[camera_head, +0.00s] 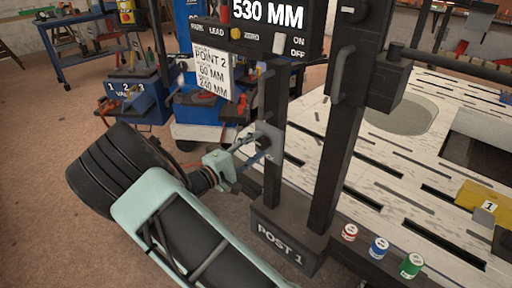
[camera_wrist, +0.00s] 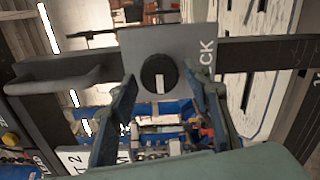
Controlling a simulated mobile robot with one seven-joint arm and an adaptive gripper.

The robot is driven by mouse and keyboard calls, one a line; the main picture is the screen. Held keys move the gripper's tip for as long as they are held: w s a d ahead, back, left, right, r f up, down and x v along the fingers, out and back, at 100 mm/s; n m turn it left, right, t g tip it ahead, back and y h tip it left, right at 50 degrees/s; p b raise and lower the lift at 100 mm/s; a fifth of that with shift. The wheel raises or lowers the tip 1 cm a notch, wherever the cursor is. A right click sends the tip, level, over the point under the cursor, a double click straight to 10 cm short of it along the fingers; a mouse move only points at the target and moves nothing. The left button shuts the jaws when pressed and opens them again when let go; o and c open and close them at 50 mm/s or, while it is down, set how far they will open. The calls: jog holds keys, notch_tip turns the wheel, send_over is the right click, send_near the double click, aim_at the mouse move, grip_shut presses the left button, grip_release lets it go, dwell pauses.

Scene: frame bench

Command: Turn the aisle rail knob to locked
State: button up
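The rail knob (camera_wrist: 159,73) is a round black knob with a white pointer mark, on a grey plate (camera_wrist: 205,42). In the wrist view the mark points down the picture, and sideways letters ending in "CK" stand right of the knob. The rest of the word is hidden by my right finger. My gripper (camera_wrist: 160,77) is open, with one blue-grey finger on each side of the knob and visible gaps to it. In the head view my gripper (camera_head: 254,149) is at the small plate (camera_head: 271,142) on the left post. Contact cannot be told.
Two dark uprights rise from the POST 1 base (camera_head: 286,240).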

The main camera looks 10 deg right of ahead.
jog(key=shift+o, duration=0.2)
jog(key=v, duration=1.2)
